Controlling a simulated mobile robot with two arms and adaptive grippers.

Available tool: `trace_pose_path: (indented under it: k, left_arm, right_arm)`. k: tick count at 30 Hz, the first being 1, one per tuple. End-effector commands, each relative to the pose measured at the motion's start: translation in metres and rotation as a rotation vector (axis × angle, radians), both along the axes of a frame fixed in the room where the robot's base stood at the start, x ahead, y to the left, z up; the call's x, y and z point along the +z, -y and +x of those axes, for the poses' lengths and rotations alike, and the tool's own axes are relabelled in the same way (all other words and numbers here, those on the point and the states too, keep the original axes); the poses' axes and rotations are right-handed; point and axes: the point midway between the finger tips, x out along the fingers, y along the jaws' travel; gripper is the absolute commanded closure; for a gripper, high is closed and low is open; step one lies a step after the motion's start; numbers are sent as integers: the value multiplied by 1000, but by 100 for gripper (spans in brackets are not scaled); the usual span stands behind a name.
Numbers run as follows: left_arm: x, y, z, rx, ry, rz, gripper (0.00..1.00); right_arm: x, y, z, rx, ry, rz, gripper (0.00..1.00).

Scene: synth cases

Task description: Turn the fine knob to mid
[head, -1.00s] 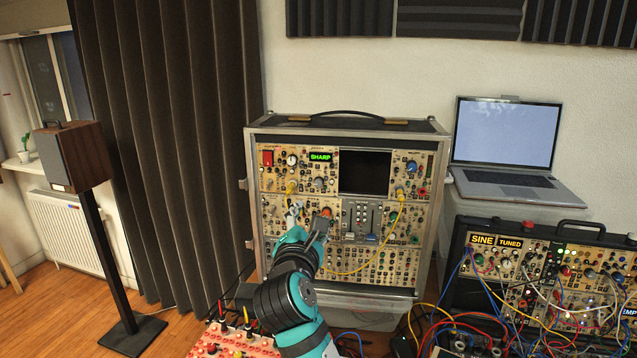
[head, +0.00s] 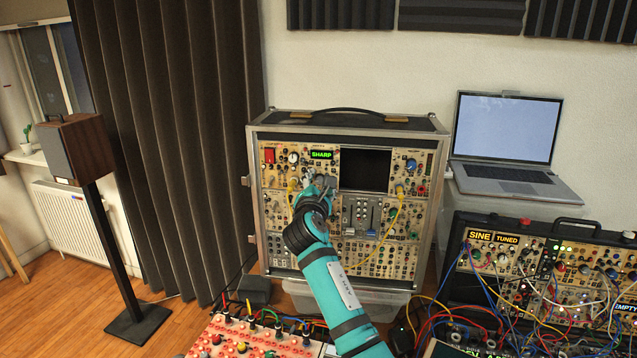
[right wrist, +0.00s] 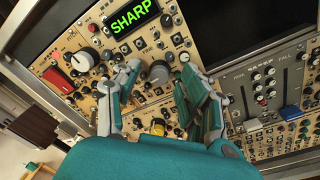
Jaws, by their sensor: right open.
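The tall synth case (head: 254,210) stands against the wall, with a green "SHARP" display (head: 321,155) that also shows in the right wrist view (right wrist: 133,16). A grey round knob (right wrist: 160,72) lies between my right gripper's fingertips in the right wrist view. A white-faced knob (right wrist: 84,60) is to its left. Contact is unclear. My left gripper is out of view.
Yellow cables (head: 291,192) hang from the panel near my gripper. Two faders (head: 371,220) and a dark screen (head: 365,170) are to the right. A second synth case (head: 452,262), reading "SINE TUNED", and a laptop (head: 507,130) stand further right. A red-topped panel (head: 230,340) is in front.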

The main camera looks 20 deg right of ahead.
Motion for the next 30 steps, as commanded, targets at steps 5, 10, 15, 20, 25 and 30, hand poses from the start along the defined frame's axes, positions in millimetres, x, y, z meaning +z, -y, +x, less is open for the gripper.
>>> trace_pose_path:
  k: [5,10,15,20,25,30]
  left_arm:
    - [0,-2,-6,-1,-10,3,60]
    - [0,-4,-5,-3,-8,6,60]
    - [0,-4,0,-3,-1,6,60]
    - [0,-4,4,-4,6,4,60]
    - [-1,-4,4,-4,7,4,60]
    - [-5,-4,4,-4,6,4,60]
  right_arm:
    - [0,0,1,0,0,0,57]
    - [0,0,1,0,0,-1,67]
    - [0,0,1,0,0,-1,89]
    - [-1,0,0,-1,-1,-1,100]
    - [-1,0,0,-1,2,6,100]
    - [-2,0,0,-1,20,45,100]
